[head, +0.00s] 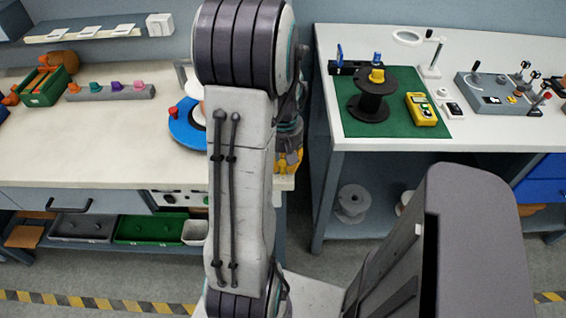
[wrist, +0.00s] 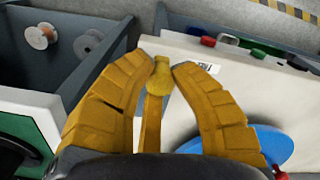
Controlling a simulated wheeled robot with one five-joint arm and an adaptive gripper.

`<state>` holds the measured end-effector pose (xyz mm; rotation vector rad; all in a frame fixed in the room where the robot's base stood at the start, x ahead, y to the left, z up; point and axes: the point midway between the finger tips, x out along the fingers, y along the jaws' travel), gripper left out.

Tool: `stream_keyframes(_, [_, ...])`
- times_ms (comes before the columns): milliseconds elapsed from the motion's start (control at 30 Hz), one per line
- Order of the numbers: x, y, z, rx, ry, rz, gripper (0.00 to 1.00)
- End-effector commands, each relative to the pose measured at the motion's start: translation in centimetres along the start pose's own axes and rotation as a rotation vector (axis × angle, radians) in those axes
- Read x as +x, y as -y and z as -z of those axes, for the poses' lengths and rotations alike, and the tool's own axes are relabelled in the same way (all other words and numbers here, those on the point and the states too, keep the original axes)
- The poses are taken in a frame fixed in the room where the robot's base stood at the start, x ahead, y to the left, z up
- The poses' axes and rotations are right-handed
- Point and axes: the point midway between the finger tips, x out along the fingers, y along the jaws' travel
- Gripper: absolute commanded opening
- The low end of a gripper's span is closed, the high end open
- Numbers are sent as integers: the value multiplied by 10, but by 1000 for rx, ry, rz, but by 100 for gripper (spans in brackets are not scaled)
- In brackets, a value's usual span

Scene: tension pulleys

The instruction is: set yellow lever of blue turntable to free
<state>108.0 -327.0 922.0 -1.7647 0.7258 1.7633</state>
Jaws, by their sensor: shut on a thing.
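The blue turntable (head: 186,130) sits near the right end of the left bench, partly hidden behind my arm in the head view. Its blue disc also shows at lower right in the wrist view (wrist: 262,146). In the head view my gripper (head: 288,158) is at the bench's right end, mostly behind my arm. The lever's base and its setting marks cannot be made out.
The right bench (head: 480,140) stands across a narrow gap and holds a green mat (head: 360,122) with a black spool (head: 372,97) and a yellow meter (head: 421,109). Pegs on a grey rail (head: 110,93) and a green bin (head: 43,87) lie farther left.

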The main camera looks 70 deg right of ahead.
Motion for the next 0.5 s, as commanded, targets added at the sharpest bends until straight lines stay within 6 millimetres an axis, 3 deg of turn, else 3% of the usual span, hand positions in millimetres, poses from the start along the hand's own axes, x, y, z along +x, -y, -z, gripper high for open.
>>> stream_keyframes(267, [1,2,1,28,1,1,0])
stream_keyframes(500, [2,9,5,160,1,1,0])
